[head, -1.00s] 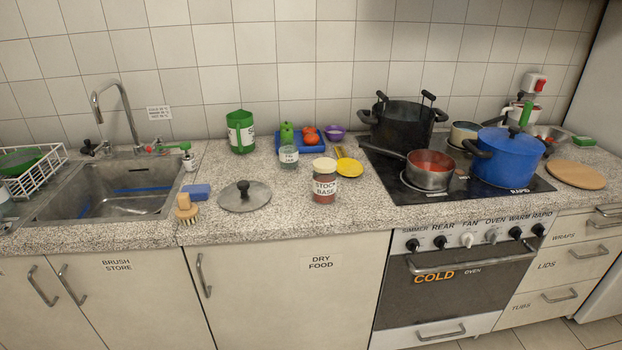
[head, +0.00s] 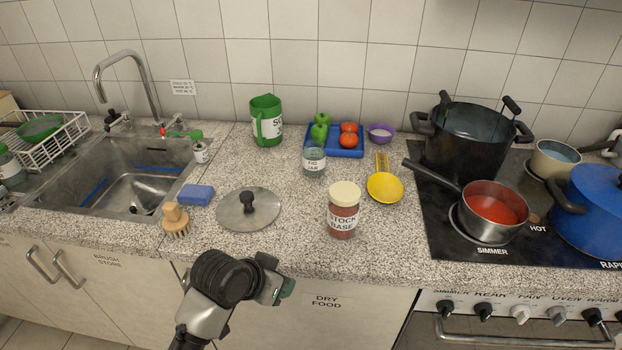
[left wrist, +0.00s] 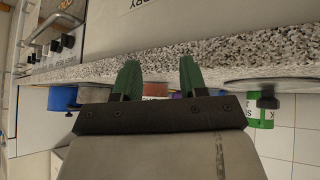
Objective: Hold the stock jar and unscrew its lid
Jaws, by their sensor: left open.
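The stock jar (head: 343,220) stands upright on the speckled counter, with a red body, a "STOCK BASE" label and its cream lid (head: 345,193) on top. My left gripper (head: 280,275) is at the counter's front edge, to the left of the jar and nearer to me, apart from it. In the left wrist view its two green fingers (left wrist: 160,76) are spread with nothing held. A reddish patch, likely the jar (left wrist: 155,90), shows between them beyond the counter edge, mostly hidden by the gripper body. My right gripper is not in view.
A pot lid (head: 250,210) lies to the jar's left, and a small glass jar (head: 314,160) stands behind. A yellow spoon rest (head: 385,188) is close on the right. The saucepan (head: 492,212) is on the hob. Counter in front of the jar is clear.

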